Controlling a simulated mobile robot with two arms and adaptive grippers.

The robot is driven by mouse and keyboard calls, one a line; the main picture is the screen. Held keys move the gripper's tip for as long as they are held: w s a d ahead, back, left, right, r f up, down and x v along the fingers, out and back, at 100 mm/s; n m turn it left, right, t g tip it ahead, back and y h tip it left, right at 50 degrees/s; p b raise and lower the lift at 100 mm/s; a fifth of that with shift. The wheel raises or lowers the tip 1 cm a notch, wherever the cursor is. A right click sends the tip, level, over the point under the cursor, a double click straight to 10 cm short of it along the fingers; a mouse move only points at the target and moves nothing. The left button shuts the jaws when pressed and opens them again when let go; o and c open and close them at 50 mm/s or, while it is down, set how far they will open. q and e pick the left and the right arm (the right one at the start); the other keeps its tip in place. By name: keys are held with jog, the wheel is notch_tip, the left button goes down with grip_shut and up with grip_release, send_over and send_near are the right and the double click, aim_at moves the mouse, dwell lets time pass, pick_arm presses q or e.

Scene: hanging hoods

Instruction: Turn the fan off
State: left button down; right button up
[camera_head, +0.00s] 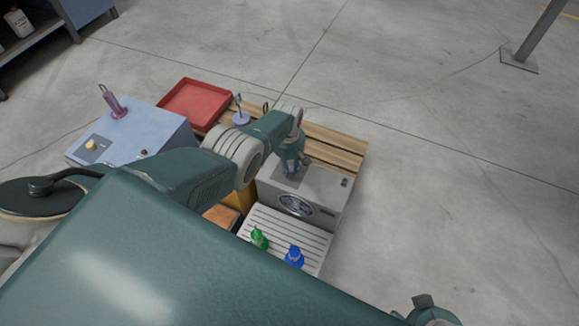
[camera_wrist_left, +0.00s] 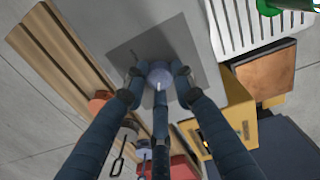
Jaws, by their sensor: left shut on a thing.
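The fan unit is a grey box (camera_head: 328,184) with a round, dark fan opening (camera_head: 296,205) in its front face, at the right end of the wooden bench. My left gripper (camera_head: 291,168) is on top of this box.
A slatted tray (camera_head: 283,232) with a green bottle (camera_head: 259,239) and a blue bottle (camera_head: 294,257) is in front of the box. A blue-grey box (camera_head: 140,133) with a yellow knob and a red tray (camera_head: 196,103) are to the left. Open floor lies to the right.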

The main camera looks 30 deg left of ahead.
pick_arm(q)
jog(key=c, duration=1.6)
grip_release()
jog(key=shift+w+a+r, duration=0.15)
jog(key=shift+a, duration=0.05)
jog(key=shift+o, duration=0.8)
notch_tip(320, 180, up, 12)
jog(key=shift+s, duration=0.45)
jog(key=shift+d, duration=0.1)
